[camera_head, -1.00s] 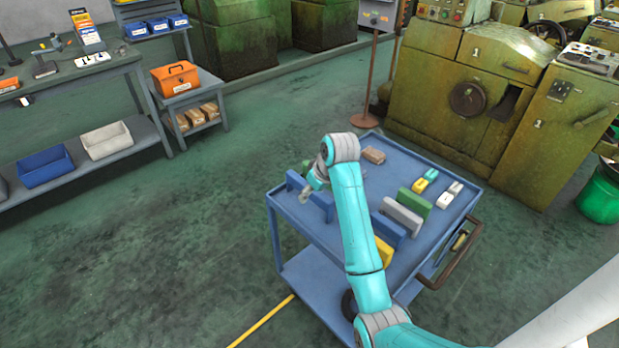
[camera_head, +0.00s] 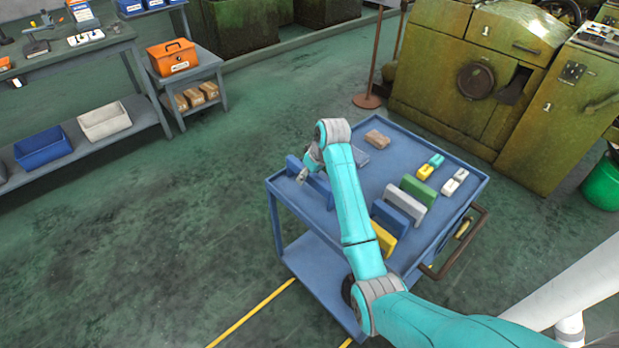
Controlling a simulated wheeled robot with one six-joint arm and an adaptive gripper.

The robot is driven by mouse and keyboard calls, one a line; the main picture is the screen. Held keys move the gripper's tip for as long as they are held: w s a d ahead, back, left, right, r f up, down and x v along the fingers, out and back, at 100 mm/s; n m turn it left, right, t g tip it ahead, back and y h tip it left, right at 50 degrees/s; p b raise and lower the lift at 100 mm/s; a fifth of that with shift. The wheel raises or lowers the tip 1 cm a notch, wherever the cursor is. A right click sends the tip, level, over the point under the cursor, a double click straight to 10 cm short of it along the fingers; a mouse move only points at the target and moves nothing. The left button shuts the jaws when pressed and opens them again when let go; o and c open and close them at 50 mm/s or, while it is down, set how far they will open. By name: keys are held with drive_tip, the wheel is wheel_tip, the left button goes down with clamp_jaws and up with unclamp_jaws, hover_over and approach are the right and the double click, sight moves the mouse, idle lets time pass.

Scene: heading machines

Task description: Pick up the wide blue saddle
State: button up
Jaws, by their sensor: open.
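A wide blue saddle (camera_head: 321,187) is on the left part of the blue cart's top (camera_head: 431,156). Two raised blue parts show, one on each side of my gripper. My arm's wrist hides much of the area behind it. My gripper (camera_head: 303,175) is open, at the saddle, between the raised parts in the picture. Its fingertips are small here, and I cannot tell whether they touch the saddle. A separate blue block (camera_head: 390,218) stands further right on the cart, between a grey and a yellow block.
A green block (camera_head: 418,190), grey block (camera_head: 406,203) and yellow block (camera_head: 382,239) stand right of my arm. Small yellow, teal and white pieces and a brown block (camera_head: 377,138) lie further back. Green machines (camera_head: 470,90) stand behind; open floor lies left.

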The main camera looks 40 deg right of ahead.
drive_tip(key=shift+x, duration=1.05)
clamp_jaws()
drive_tip(key=shift+r, duration=0.1)
